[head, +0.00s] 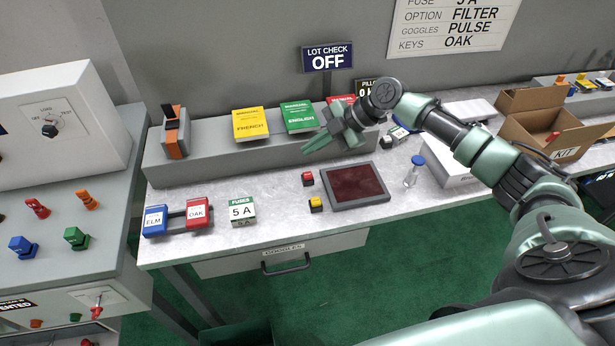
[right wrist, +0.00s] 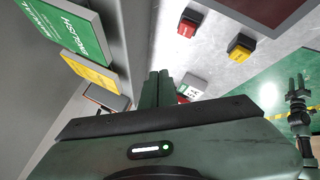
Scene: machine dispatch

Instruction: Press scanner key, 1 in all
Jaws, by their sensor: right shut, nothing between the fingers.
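A dark red scanner pad (head: 357,186) in a grey frame lies on the bench, and a corner of it shows in the right wrist view (right wrist: 262,8). A red key (head: 307,179) and a yellow key (head: 316,204) sit just left of it. The red key (right wrist: 189,22) and yellow key (right wrist: 241,48) also show in the right wrist view. My right gripper (head: 308,146) is shut and empty, above and behind the red key, apart from both keys. Its closed fingers (right wrist: 159,75) show in the wrist view. A two-pronged dark part (right wrist: 297,85), perhaps my left gripper, shows small there.
A raised shelf behind holds yellow (head: 249,124) and green (head: 299,117) manuals. Left of the keys are a fuse box (head: 242,211) and the ELM and OAK pieces (head: 197,214). A bottle (head: 413,173) and KIT carton (head: 555,130) stand right. A sign reads LOT CHECK OFF (head: 328,57).

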